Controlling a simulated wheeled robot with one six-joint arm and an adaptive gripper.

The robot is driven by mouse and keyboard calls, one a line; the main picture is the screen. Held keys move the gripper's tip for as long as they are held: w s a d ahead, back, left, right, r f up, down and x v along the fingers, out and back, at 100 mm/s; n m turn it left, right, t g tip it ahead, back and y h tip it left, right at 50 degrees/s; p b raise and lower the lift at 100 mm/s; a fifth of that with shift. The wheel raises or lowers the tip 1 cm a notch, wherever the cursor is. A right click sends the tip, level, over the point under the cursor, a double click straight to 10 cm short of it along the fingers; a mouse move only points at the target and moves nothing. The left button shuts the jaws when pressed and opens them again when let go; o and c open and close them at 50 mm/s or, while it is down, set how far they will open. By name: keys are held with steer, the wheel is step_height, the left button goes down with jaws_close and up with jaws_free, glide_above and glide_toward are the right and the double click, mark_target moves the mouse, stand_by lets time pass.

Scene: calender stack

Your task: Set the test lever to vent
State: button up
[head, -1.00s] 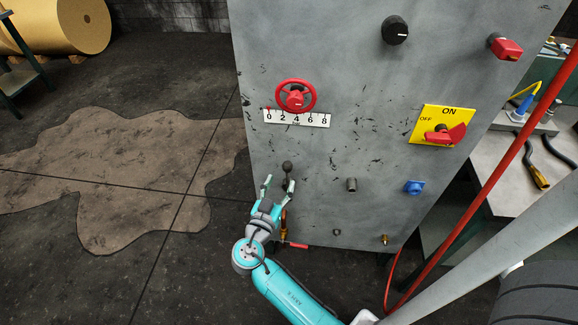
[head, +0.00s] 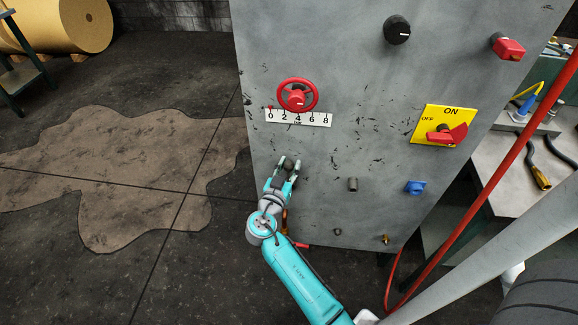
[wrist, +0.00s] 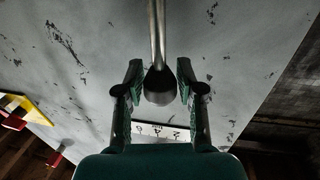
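The test lever stands on the lower left of the grey panel. In the wrist view its metal rod (wrist: 157,30) ends in a dark rounded knob (wrist: 160,88) between my two fingers. My gripper (head: 290,163) is in front of the panel, below the red handwheel. The fingers hide most of the lever in the head view. No vent label can be read.
A red handwheel (head: 298,95) sits above a white 0–8 scale (head: 298,118). To the right are a grey stub (head: 352,184), a blue knob (head: 415,187), a red switch on a yellow plate (head: 446,137) and a black knob (head: 397,30).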

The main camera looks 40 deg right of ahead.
jaws_close()
steer(key=shift+s+d+f+m, duration=0.2)
steer(key=shift+s+d+m, duration=0.75)
steer(key=shift+s+m, duration=0.3)
steer(key=shift+s+d+f+m+y, duration=0.3)
steer(key=shift+s+d+m, duration=0.25)
steer(key=shift+m, duration=0.2)
steer(key=shift+s+d+f+m+y, duration=0.2)
steer(key=shift+s+d+f+m, duration=0.2)
steer(key=shift+s+m, duration=0.2)
steer(key=shift+s+d+f+m+y, duration=0.2)
steer(key=shift+s+d+f+m, duration=0.15)
steer(key=shift+s+m, duration=0.25)
steer(key=o, duration=0.6)
jaws_free()
steer(key=shift+o, duration=0.2)
steer(key=shift+w, duration=0.1)
